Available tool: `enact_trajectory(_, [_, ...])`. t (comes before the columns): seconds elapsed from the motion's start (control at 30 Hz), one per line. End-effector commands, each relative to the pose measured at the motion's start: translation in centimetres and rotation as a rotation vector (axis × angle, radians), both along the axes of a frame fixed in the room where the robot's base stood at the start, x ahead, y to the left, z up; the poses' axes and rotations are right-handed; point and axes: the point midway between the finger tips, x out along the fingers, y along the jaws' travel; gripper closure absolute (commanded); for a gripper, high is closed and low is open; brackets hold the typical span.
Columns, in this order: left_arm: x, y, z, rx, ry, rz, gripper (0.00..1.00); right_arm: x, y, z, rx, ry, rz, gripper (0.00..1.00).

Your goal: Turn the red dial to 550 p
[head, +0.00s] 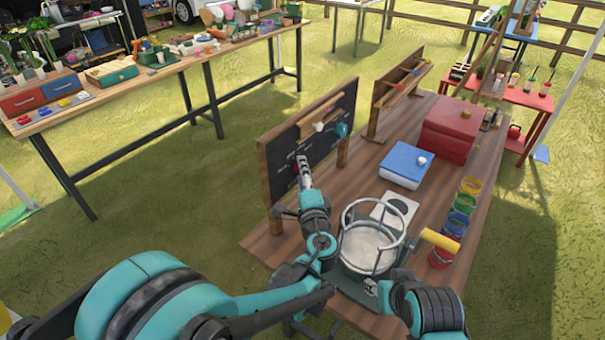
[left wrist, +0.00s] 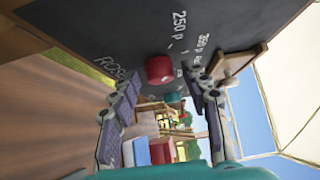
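The red dial (left wrist: 159,69) sticks out from the chalkboard (left wrist: 100,30) in the left wrist view. White chalk marks reading "250 p" and "350 p" (left wrist: 203,44) are beside it; I cannot make out a 550 p mark. My left gripper (left wrist: 166,86) is open, with one finger on each side of the dial and gaps between them. In the head view the left gripper (head: 303,164) reaches the board's face and mostly hides the red dial (head: 296,168). My right gripper (head: 371,287) is low beside the wire-handled container; its fingers are unclear.
A blue knob (head: 341,130) and a white knob (head: 318,127) are farther along the board. A round container with a wire frame (head: 369,247) stands close to my left arm. A blue box (head: 406,165), red box (head: 451,130) and coloured cups (head: 463,205) occupy the wooden table.

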Motion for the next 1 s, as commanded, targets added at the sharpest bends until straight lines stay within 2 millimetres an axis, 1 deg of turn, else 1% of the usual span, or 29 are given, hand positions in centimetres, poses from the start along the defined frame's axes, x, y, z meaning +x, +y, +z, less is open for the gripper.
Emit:
enact_trajectory(0.03, [0.0, 0.0, 0.0, 0.000, 0.000, 0.000, 0.73, 0.0, 0.0, 0.0, 0.000, 0.000, 0.000, 0.60])
enact_trajectory(0.13, [0.0, 0.0, 0.0, 0.000, 0.000, 0.000, 0.99, 0.0, 0.0, 0.0, 0.000, 0.000, 0.000, 0.60])
enact_trajectory(0.37, [0.0, 0.0, 0.0, 0.003, 0.005, 0.000, 1.00, 0.0, 0.0, 0.1, 0.000, 0.000, 0.000, 0.60])
enact_trajectory(0.57, [0.0, 0.0, 0.3, 0.033, 0.048, 0.000, 1.00, 0.0, 0.0, 1.1, 0.000, 0.000, 0.000, 0.60])
enact_trajectory(0.77, [0.0, -0.1, 0.8, 0.106, 0.149, -0.001, 1.00, 0.0, 0.0, 3.1, 0.000, 0.000, 0.000, 0.60])
enact_trajectory(1.0, [0.1, -0.1, 1.3, 0.233, 0.326, -0.001, 1.00, 0.0, 0.0, 6.0, 0.000, 0.000, 0.000, 0.60])
